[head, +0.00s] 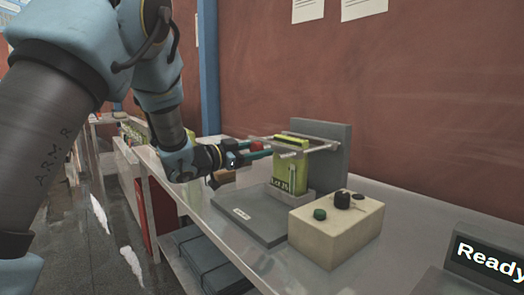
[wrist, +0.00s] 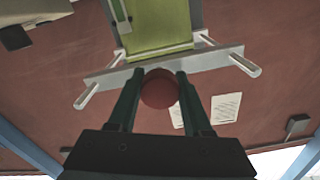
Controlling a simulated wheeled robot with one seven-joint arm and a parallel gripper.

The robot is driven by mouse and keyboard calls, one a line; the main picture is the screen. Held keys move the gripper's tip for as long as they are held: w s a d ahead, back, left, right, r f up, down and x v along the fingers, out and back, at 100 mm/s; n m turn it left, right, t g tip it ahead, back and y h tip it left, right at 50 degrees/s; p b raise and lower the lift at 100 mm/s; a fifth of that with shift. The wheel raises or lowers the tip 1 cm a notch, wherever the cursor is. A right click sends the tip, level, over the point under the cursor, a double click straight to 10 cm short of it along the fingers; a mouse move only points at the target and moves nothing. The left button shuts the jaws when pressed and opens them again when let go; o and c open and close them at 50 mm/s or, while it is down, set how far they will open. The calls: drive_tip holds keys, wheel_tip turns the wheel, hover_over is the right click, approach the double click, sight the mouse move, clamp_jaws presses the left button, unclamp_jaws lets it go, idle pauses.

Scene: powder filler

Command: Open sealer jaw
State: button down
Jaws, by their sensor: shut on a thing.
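The sealer stands on the bench with a grey back plate (head: 332,140) and a pale front jaw bar (head: 291,148) on two side rods. A yellow-green pouch (head: 291,174) stands upright at the jaw, its top behind the bar. The bar (wrist: 165,65) and pouch (wrist: 160,28) also show in the wrist view. A round red knob (wrist: 160,90) sits on the bar's front. My gripper (wrist: 158,76) is shut on this knob, one teal finger on each side. In the head view my gripper (head: 268,152) reaches in from the left. I cannot tell whether a gap separates bar and pouch.
A beige control box (head: 335,226) with a green button and dark knobs stands in front of the sealer. A "Ready" display (head: 488,262) is at the lower right.

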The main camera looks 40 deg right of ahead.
drive_tip(key=shift+c, duration=1.6)
unclamp_jaws()
drive_tip(key=a+b, duration=0.3)
drive_tip(key=a, duration=0.7)
drive_tip(key=shift+w+a, duration=0.3)
drive_tip(key=shift+a, duration=0.1)
